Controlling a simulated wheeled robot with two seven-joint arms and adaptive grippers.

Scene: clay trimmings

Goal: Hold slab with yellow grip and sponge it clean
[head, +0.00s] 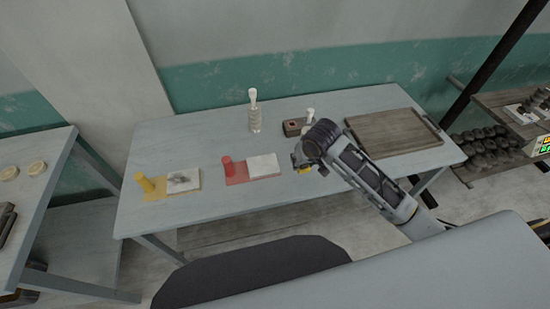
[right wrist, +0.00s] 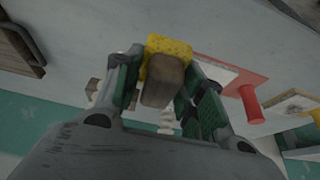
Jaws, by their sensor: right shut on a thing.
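The slab board with the yellow grip (head: 146,183) lies on the table's left part in the head view. Its pale slab (head: 184,180) carries a dark smudge. A similar board with a red grip (head: 227,167) and a clean-looking white slab (head: 264,164) lies to its right. My right gripper (head: 302,162) is above the table, right of the red-grip board. In the right wrist view it is shut on the sponge, whose yellow face (right wrist: 170,45) and brown block (right wrist: 163,82) show between the green-padded fingers. My left gripper is in neither view.
A white-topped bottle-like item (head: 254,112) stands at the table's back. A small dark box (head: 293,127) sits behind my right gripper. A wooden tray (head: 393,132) lies on the right. The table's front left is clear.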

